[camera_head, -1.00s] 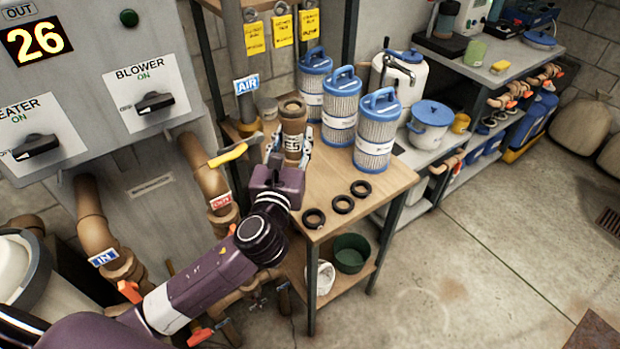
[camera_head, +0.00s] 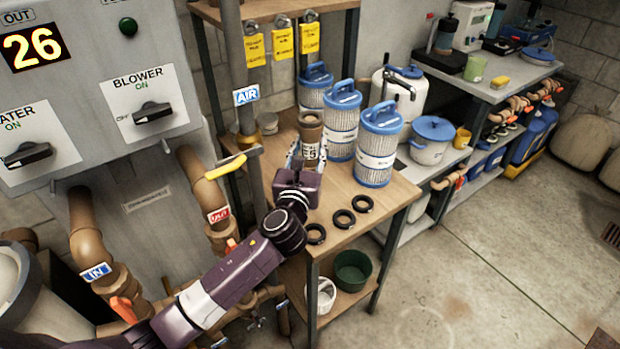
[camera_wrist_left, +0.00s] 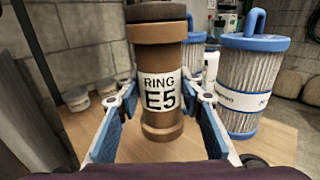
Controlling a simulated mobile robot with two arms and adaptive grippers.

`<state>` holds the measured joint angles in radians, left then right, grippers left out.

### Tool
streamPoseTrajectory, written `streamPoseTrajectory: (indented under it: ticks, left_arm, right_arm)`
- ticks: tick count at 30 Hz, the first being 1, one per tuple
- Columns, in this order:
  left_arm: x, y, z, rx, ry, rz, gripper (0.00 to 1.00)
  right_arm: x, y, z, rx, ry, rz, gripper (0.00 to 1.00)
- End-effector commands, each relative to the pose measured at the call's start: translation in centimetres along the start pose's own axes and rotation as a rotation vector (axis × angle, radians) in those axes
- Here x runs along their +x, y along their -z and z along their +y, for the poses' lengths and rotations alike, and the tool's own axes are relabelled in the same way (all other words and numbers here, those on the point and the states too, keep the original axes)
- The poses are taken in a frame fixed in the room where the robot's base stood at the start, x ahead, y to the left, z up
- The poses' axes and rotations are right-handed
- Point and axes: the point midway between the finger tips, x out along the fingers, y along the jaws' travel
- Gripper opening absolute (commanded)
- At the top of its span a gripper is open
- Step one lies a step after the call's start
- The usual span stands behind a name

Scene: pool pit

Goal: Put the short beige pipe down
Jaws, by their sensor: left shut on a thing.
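The short beige pipe (camera_head: 311,136) is a brown-beige upright piece with a dark top and a white label. In the left wrist view the pipe (camera_wrist_left: 160,110) reads "RING E5". My left gripper (camera_head: 308,158) is shut on it, one blue-padded finger on each side, above or on the wooden bench (camera_head: 335,207). In the left wrist view the gripper (camera_wrist_left: 162,100) has the pipe between its fingers. I cannot tell whether the pipe's base touches the bench top. My right gripper is not in view.
Blue-capped filter cartridges (camera_head: 379,150) stand close to the right of the pipe. Several black rings (camera_head: 343,217) lie along the bench's front edge.

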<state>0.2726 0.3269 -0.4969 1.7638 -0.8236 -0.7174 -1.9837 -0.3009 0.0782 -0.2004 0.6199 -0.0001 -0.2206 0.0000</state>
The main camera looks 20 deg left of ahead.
Motion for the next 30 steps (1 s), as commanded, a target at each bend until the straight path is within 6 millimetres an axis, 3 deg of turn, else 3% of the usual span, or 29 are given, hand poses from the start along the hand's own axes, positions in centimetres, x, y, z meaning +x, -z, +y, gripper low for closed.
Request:
streamPoseTrajectory:
  ticks: [3,11,16,29,30]
  left_arm:
    - [0.0,3.0,-0.1,-0.001,0.001,0.001,0.13]
    - [0.0,5.4,0.0,0.000,0.000,-0.002,0.13]
    - [0.0,8.2,0.0,0.000,0.000,0.000,0.13]
    - [0.0,9.1,0.0,0.000,0.001,-0.002,0.13]
    - [0.0,9.2,0.0,0.000,0.001,0.000,0.38]
  right_arm:
    - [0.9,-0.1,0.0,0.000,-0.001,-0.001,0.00]
    - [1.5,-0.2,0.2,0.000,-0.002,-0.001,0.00]
    - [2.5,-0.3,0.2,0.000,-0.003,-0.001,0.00]
    - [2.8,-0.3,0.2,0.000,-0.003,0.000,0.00]
    - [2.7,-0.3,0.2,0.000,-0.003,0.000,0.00]
